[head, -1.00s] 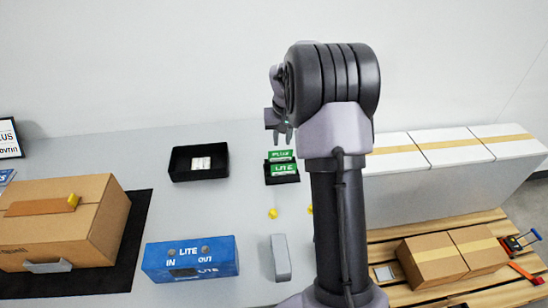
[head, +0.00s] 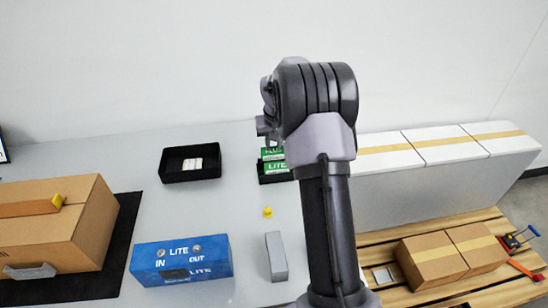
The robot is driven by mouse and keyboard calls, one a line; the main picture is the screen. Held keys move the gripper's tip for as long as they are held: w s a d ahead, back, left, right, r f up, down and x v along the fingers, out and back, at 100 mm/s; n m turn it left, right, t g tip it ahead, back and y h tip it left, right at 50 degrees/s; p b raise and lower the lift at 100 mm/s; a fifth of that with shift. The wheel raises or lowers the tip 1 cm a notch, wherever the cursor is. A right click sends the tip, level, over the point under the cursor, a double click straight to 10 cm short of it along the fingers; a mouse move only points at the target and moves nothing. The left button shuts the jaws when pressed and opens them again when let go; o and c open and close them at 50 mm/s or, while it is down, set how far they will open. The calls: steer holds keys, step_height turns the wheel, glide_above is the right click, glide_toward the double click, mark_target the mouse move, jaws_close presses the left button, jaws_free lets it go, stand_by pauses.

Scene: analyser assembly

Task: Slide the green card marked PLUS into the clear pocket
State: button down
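The green PLUS card (head: 271,154) stands at the back of a small black holder (head: 279,178), partly hidden by my wrist. A green LITE card (head: 277,167) stands in front of it in the same holder. My gripper (head: 271,137) is just above and behind the PLUS card, small and mostly hidden by my arm. I cannot tell whether it is open or touches the card. A blue analyser box (head: 181,260) marked LITE, IN and OUT stands at the front of the table. I cannot make out the clear pocket.
A black tray (head: 190,176) with white pieces sits left of the holder. A large cardboard box (head: 50,235) stands on a black mat at left. A grey block (head: 276,256) and yellow piece (head: 267,212) lie front centre. White boxes (head: 443,165) and a pallet (head: 490,220) are right.

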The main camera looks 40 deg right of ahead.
mark_target(274, 153)
steer(key=f, duration=0.1)
steer(key=s, duration=0.1)
steer(key=f, duration=0.1)
steer(key=shift+s+a+f+g, duration=0.25)
steer(key=shift+a+f+g, duration=0.05)
steer(key=shift+a+f, duration=0.05)
steer(key=shift+w+d+r+p, duration=0.1)
steer(key=shift+w+r+p, duration=0.05)
steer(key=shift+r+p, duration=0.95)
steer(key=shift+w+d+r+p, duration=0.15)
steer(key=shift+w+r+p, duration=0.15)
steer(key=shift+r+p, duration=0.5)
steer(key=shift+w+r+p, duration=0.15)
steer(key=shift+r+p, duration=0.45)
steer(key=shift+r, duration=0.4)
steer(key=shift+r, duration=0.1)
